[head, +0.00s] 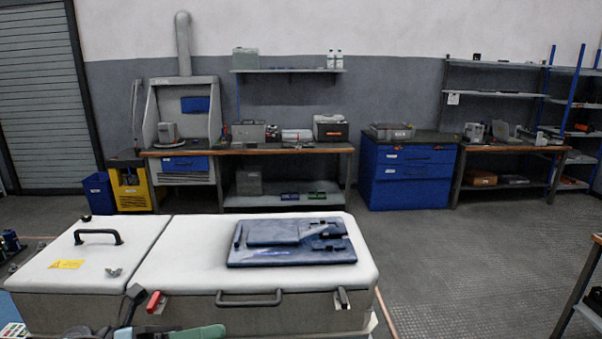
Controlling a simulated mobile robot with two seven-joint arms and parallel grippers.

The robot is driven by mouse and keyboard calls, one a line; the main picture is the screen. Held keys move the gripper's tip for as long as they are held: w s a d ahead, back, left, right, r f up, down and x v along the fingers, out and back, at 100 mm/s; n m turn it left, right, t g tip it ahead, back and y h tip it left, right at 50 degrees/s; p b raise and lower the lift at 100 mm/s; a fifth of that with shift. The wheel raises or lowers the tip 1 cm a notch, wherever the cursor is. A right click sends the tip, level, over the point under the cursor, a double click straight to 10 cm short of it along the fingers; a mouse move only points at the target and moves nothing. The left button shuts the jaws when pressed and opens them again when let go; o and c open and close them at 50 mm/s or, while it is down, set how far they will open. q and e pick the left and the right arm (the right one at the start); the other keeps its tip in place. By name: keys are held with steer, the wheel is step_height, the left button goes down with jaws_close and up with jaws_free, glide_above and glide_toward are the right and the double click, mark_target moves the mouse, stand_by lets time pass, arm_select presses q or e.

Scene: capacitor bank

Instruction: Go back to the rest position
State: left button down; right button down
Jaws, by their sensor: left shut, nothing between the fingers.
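My left gripper (132,302) shows at the bottom left, dark and pointing up, with its fingers shut and empty. It is in front of the near side of the white-topped capacitor bank cabinet (190,262), just left of a red latch (154,301). I cannot tell whether it touches the cabinet. Parts of my arm lie along the bottom edge, partly cut off. My right gripper is not in view.
A blue tray (345,254) with tools lies on the cabinet lid. A workbench (300,149) and blue drawers (408,185) stand behind.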

arm_select(q)
steer(key=s+a+f+n+t+y, duration=0.25)
steer(key=f+n+t+y, duration=0.45)
steer(key=f+n, duration=0.7)
steer(key=s+a+f+n+t+y, duration=0.25)
steer(key=f+n+t+y, duration=0.6)
steer(key=n, duration=0.95)
steer(key=s+a+f+n+g+y+p, duration=0.1)
steer(key=s+f+n+g, duration=0.7)
steer(key=s+f, duration=0.9)
steer(key=shift+s+a+n+g+y, duration=0.2)
steer(key=shift+s+n+g+y, duration=0.3)
steer(key=shift+s+y, duration=0.45)
steer(key=shift+s, duration=0.1)
